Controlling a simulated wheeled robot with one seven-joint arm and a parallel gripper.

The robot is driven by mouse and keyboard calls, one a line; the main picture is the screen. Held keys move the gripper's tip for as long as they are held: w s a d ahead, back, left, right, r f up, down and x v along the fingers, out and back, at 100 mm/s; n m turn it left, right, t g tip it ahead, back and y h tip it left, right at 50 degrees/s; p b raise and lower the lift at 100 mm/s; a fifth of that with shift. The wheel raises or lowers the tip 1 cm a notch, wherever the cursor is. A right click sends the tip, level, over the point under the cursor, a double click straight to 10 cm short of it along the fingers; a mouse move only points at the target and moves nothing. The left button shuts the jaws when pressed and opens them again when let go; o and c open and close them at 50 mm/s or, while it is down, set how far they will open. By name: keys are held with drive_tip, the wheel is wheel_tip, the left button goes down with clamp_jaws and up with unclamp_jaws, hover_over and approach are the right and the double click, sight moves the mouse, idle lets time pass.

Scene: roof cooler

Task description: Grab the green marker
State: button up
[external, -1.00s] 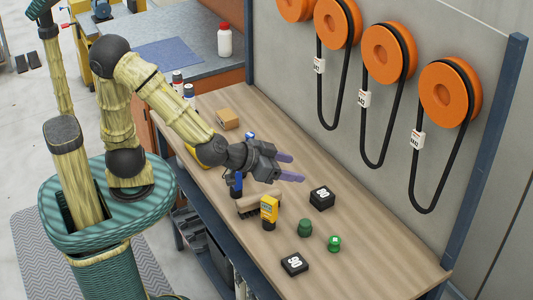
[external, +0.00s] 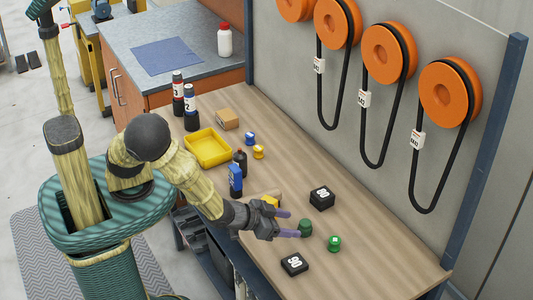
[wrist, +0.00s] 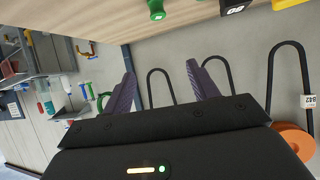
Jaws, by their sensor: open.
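A small bright green item (external: 334,243) with a pale mark stands on the bench at the front right. A darker green item (external: 305,228) stands just left of it; I cannot tell which of them is the marker. My gripper (external: 289,224) is open and empty, its two purple fingers pointing right towards the dark green item. In the wrist view my gripper (wrist: 161,70) also shows open with nothing between its fingers. A green item (wrist: 156,10) shows at the top edge there, beyond the fingertips.
Black numbered boxes (external: 322,198) (external: 294,264) sit behind and in front of the green items. A yellow tray (external: 208,148), blue bottle (external: 235,180) and cardboard box (external: 228,119) are further left. Orange reels (external: 450,93) with hanging belts line the back panel. The bench's right end is clear.

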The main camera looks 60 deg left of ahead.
wheel_tip(320, 180, down, 4)
drive_tip(key=shift+r, duration=0.15)
drive_tip(key=p, duration=0.3)
approach(334, 240)
drive_tip(key=w, duration=0.2)
drive_tip(key=w+d, duration=0.1)
drive_tip(key=shift+f, duration=0.3)
drive_tip(key=shift+w+d+f, duration=0.1)
drive_tip(key=shift+w+f, duration=0.1)
drive_tip(key=shift+w, duration=0.05)
drive_tip(key=shift+a+f+p+x, duration=0.15)
drive_tip(key=shift+p+x, duration=0.25)
drive_tip(key=shift+x, duration=0.45)
drive_tip(key=shift+a+f+p+x, duration=0.1)
drive_tip(key=shift+p+x, duration=0.25)
drive_tip(key=shift+x, duration=0.55)
drive_tip(key=shift+a+f+p+x, duration=0.15)
drive_tip(key=shift+p+x, duration=0.25)
drive_tip(key=shift+x, duration=0.45)
drive_tip(key=shift+s, duration=0.15)
